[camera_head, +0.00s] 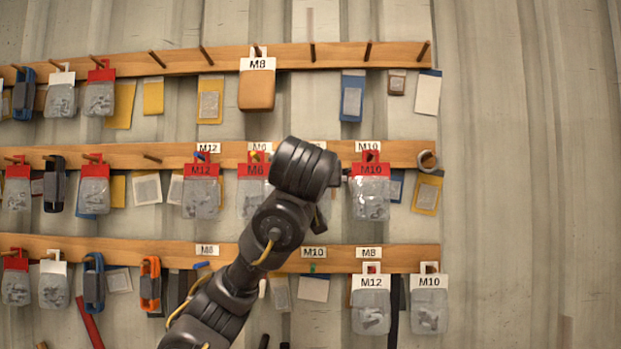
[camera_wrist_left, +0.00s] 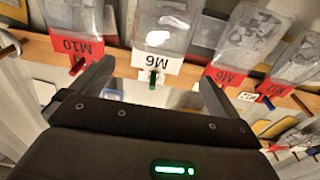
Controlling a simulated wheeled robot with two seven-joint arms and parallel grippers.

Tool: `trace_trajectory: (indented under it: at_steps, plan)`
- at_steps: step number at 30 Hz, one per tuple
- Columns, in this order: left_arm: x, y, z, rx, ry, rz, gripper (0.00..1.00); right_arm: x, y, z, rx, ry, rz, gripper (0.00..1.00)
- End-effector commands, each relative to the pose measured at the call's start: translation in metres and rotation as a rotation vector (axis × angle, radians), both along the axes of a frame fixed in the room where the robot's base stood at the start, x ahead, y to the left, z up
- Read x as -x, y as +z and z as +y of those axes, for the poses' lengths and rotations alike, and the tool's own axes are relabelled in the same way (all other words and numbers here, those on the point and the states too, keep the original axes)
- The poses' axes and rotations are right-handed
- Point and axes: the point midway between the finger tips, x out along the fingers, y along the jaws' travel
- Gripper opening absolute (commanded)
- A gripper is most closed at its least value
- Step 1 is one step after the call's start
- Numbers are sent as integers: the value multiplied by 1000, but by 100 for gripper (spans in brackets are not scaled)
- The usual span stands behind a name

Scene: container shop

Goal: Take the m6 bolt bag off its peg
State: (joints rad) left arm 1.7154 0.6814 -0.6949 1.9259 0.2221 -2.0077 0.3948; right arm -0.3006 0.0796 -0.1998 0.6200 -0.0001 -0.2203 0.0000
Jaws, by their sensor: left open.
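In the left wrist view, which is upside down, a clear bag with a white M6 header (camera_wrist_left: 158,64) hangs on a green-tipped peg (camera_wrist_left: 152,82). My left gripper (camera_wrist_left: 156,74) is open, one finger on each side of this header; I cannot tell whether they touch it. A second M6 bag, with a red header (camera_wrist_left: 226,76), hangs beside it; it also shows in the head view (camera_head: 254,170). In the head view my left gripper (camera_head: 305,168) is in front of the middle rail and hides the white-headed bag. My right gripper is not in view.
A red M10 bag (camera_head: 370,171) and a red M12 bag (camera_head: 201,171) hang nearby on the middle rail (camera_head: 120,156). The upper rail (camera_head: 180,64) and lower rail (camera_head: 180,251) hold more goods. The wall to the right is bare.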

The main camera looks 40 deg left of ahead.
Motion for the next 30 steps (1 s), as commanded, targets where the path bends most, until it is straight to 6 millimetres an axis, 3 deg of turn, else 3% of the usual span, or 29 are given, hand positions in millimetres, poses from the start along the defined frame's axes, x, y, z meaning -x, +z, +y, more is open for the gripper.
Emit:
trace_trajectory:
  at_steps: [5,21,30]
  plan:
    - [-9,2,7,1,1,3,100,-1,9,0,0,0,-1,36]
    - [-78,2,58,-1,-2,4,100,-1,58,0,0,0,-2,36]
    - [-87,-1,65,0,-2,1,100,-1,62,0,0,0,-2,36]
